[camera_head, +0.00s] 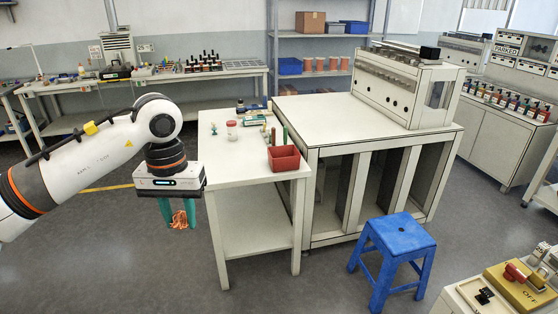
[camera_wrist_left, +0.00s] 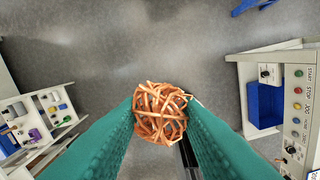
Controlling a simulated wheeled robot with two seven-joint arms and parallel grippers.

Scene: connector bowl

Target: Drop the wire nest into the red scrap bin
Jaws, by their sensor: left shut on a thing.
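The wire nest (camera_wrist_left: 160,113) is a tangled ball of copper-orange wire. My left gripper (camera_head: 178,214) has green fingers and is shut on the nest, which also shows between the fingertips in the head view (camera_head: 179,220). It hangs over the floor, left of the narrow white table. The red scrap bin (camera_head: 284,160) is an open red box on that table near its front right corner, to the right of my left gripper and apart from it. My right gripper is not in view.
The narrow white table (camera_head: 235,172) also holds a jar (camera_head: 232,128) and small parts behind the bin. A larger workbench (camera_head: 350,120) adjoins it on the right. A blue stool (camera_head: 395,245) stands in front. The floor left of the table is clear.

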